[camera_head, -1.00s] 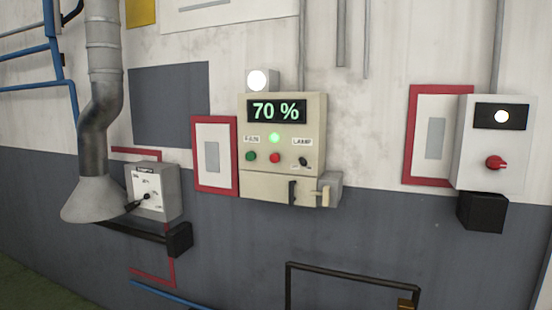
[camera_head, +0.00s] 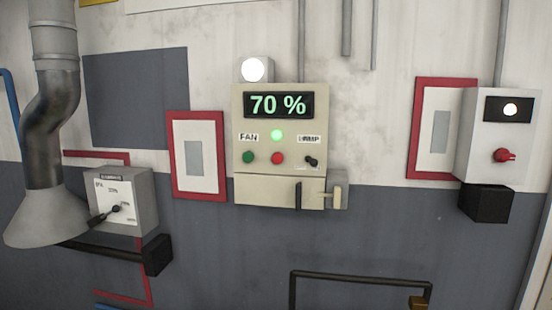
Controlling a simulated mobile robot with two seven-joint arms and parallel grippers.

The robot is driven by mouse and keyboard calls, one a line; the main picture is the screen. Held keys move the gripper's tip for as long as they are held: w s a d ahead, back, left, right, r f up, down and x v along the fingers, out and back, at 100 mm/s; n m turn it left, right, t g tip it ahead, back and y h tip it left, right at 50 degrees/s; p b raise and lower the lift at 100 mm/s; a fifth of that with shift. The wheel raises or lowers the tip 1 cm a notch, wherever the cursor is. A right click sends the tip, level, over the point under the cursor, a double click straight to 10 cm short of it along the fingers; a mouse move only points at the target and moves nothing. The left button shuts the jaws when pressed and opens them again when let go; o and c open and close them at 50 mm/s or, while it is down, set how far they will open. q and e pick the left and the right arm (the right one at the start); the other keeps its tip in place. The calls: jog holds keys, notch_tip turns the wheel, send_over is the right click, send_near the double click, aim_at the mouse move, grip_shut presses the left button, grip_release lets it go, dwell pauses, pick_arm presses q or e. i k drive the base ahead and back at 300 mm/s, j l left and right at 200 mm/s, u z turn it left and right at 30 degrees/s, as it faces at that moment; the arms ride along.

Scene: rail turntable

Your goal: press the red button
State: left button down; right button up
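The red button (camera_head: 277,158) is a small round button on the beige control panel (camera_head: 240,168), in the middle of the wall. A green button (camera_head: 249,157) sits to its left and a small black toggle switch (camera_head: 311,161) to its right. A green lamp (camera_head: 277,135) glows just above it. The panel's display (camera_head: 279,105) reads "70 %" in green. The label above the green button reads "FAN". Neither of my grippers shows in the head view, and nothing covers the red button.
A grey dial box (camera_head: 140,190) and a metal duct with a flared hood (camera_head: 45,215) are on the left. A white box (camera_head: 480,140) with a red knob (camera_head: 503,155) is on the right. A dark rail (camera_head: 360,279) stands low in front.

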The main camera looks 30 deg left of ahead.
aim_at(277, 158)
jog(key=k+j+z, duration=0.1)
jog(key=j+z, duration=0.3)
jog(key=j, duration=0.65)
jog(key=j+z, duration=0.4)
jog(key=j, duration=0.65)
jog(key=j+z, duration=0.15)
jog(key=j, duration=0.9)
